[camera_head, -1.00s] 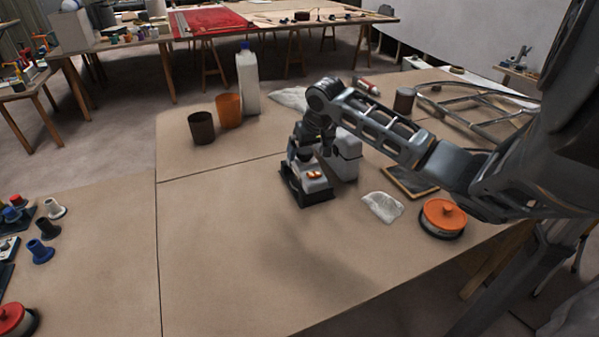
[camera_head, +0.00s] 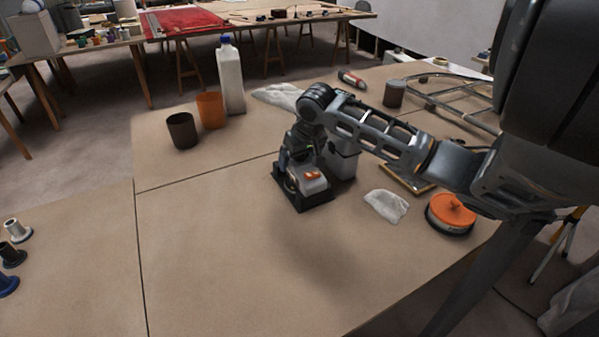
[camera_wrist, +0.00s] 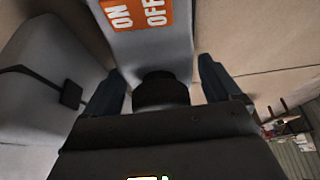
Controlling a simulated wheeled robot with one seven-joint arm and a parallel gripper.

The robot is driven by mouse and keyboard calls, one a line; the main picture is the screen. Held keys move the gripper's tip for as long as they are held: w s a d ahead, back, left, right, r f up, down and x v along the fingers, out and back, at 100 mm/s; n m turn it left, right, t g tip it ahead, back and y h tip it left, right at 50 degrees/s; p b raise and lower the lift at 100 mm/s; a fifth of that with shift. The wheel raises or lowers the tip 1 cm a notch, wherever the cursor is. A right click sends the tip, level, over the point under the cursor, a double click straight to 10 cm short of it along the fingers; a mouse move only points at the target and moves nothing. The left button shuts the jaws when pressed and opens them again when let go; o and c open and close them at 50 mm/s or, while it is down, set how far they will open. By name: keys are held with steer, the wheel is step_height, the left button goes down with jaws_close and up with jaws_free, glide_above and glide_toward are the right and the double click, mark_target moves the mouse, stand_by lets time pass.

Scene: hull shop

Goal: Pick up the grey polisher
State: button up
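The grey polisher (camera_head: 311,183), a grey body with an orange switch patch, sits in a black tray-like holder (camera_head: 312,204) on the brown table. In the wrist view its grey body (camera_wrist: 160,50) carries an orange ON/OFF label and has a dark part nearest my palm. My gripper (camera_head: 298,166) points down at the polisher's back end. In the wrist view my gripper's two fingers (camera_wrist: 162,78) stand wide apart, one on each side of the body, with a thin gap visible at the right finger. Contact at the left finger is unclear.
A pale grey container (camera_head: 343,160) stands close behind the holder, partly hidden by my arm. A crumpled white cloth (camera_head: 386,206) and an orange-topped round tool (camera_head: 451,212) lie to the right. Cups (camera_head: 182,130) and a white bottle (camera_head: 231,80) stand at back left. The front table is clear.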

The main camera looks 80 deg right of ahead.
steer(key=c, duration=1.6)
step_height(320, 180, up, 10)
steer(key=shift+r+b, duration=0.1)
steer(key=shift+b, duration=0.2)
steer(key=o, duration=1.2)
jaws_close()
